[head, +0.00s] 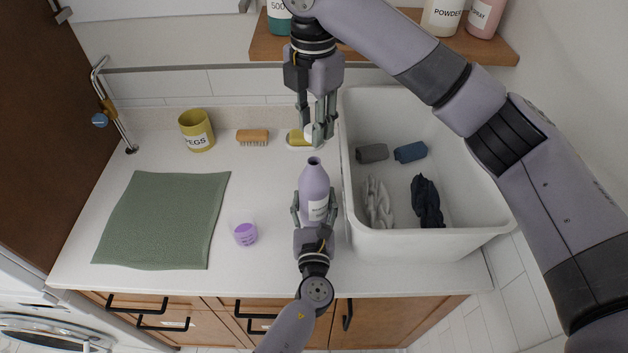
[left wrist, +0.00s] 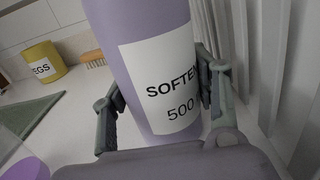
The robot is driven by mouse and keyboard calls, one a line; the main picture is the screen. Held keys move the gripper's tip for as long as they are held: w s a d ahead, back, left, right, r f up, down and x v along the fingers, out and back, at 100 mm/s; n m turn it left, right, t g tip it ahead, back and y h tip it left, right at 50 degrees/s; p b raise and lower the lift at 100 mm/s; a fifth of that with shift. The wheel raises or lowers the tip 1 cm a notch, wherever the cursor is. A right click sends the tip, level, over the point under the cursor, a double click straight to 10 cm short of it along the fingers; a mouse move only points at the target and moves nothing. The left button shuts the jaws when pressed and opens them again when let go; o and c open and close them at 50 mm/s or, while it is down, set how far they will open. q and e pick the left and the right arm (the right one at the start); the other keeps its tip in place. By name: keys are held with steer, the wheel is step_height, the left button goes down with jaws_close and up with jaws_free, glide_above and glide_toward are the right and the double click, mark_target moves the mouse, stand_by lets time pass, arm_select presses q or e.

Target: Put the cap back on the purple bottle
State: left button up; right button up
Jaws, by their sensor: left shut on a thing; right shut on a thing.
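The purple bottle (head: 314,182) stands upright on the counter with its neck open at the top; its label starts "SOFTEN" in the left wrist view (left wrist: 160,85). My left gripper (head: 314,214) is shut around the lower part of the bottle, one finger on each side. My right gripper (head: 319,138) points down behind and above the bottle's neck in the head view. The cap is apart from the bottle.
A yellow pegs pot (head: 197,131), brush (head: 252,137) and yellow soap (head: 296,138) are at the back. A white sink (head: 420,245) holding cloths is close on the right.

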glide_above(314, 161)
steer(key=shift+f, duration=2.3)
steer(key=shift+f, duration=0.15)
steer(key=shift+f, duration=0.75)
steer(key=shift+f, duration=0.6)
